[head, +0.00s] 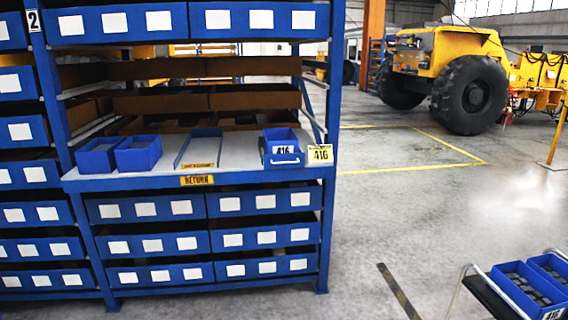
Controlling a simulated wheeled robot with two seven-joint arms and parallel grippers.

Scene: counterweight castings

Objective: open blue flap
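A blue rack (328,200) stands at the left and centre with a grey work shelf (235,168). At the right of that shelf is a blue bin (268,142) with a white card marked 416. Its low blue front panel (286,160) carries a pale bar handle and looks like the flap; I cannot tell for sure whether it is up or down. A yellow-edged 416 label (320,154) is beside it. Neither of my grippers is in view.
Two blue bins (138,153) and a shallow blue tray (200,148) are on the shelf, above a RETURN label (197,180). A cart (482,292) with blue bins stands at the lower right. A yellow vehicle (445,60) stands behind.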

